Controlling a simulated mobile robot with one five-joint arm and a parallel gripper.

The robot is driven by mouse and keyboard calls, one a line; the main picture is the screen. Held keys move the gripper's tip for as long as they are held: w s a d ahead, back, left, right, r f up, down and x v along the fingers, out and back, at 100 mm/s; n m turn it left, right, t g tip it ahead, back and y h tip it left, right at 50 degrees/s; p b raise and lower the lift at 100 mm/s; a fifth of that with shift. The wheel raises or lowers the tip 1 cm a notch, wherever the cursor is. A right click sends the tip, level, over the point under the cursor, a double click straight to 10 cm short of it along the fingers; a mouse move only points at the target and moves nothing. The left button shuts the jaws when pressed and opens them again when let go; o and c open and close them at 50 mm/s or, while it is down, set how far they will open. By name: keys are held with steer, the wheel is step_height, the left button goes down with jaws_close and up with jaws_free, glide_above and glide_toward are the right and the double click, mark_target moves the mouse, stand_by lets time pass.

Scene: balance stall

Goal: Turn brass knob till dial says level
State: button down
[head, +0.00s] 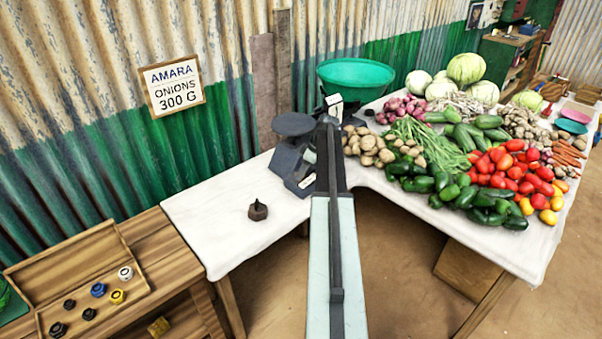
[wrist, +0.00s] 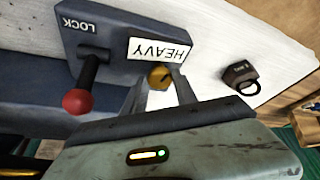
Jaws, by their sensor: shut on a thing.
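A dark blue-grey balance (head: 294,152) stands on the white-topped table, partly hidden by my arm. In the wrist view its base carries a white panel (wrist: 159,50) reading HEAVY, upside down. The brass knob (wrist: 159,76) sits just below that panel. My gripper (wrist: 158,84) is shut on the knob, with one finger on each side. A lever with a red ball end (wrist: 77,102) stands beside the word LOCK. In the head view my arm hides the gripper and the knob.
A rusty weight with a ring (head: 258,211) stands on the table; it also shows in the wrist view (wrist: 240,74). Vegetables crowd the right. A wooden weight box (head: 72,258) lies at left.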

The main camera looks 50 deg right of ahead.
mark_target(309, 178)
steer(key=shift+w, duration=0.15)
steer(key=c, duration=1.3)
jaws_free()
steer(key=p+v, duration=0.7)
steer(key=v, duration=0.1)
steer(key=shift+a, duration=0.1)
steer(key=shift+f, duration=0.1)
